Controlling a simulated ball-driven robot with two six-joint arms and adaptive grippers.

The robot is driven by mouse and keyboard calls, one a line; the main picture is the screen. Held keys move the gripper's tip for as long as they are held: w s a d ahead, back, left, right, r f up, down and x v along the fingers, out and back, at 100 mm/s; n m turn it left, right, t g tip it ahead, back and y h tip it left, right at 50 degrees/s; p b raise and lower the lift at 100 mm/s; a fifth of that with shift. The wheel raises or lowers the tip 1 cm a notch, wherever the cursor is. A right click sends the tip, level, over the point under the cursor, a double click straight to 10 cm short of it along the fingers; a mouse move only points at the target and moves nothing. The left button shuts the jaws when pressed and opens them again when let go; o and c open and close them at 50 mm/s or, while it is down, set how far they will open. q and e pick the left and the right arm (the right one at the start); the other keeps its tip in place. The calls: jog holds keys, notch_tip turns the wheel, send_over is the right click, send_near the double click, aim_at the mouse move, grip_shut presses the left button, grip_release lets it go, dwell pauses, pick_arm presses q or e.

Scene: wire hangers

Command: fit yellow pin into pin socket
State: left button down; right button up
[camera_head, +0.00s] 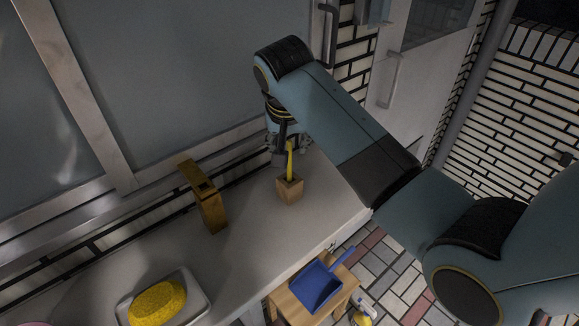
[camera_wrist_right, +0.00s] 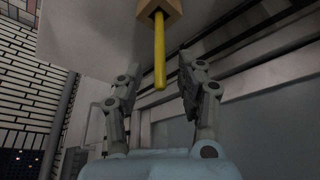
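The yellow pin (camera_head: 290,163) stands in the top of a small wooden block (camera_head: 289,191) on the grey counter, its lower end inside the block's opening. In the right wrist view the pin (camera_wrist_right: 159,50) runs from the block (camera_wrist_right: 158,8) down between the fingers. My right gripper (camera_wrist_right: 152,78) is open, one finger on each side of the pin's free end, with gaps showing on both sides. In the head view this gripper (camera_head: 287,155) is over the block, partly hidden by its own arm. My left gripper is not in view.
A brown bracket-like piece (camera_head: 205,196) with a dark opening stands left of the block. A tray (camera_head: 199,284) with a yellow sponge (camera_head: 157,303) is at the counter's front left. A blue dustpan (camera_head: 317,287) lies on a wooden stool below. Panelled wall behind; counter between is clear.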

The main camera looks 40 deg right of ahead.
jog(key=shift+w+d+f, duration=0.1)
jog(key=shift+f, duration=0.1)
grip_shut()
dwell(0.5)
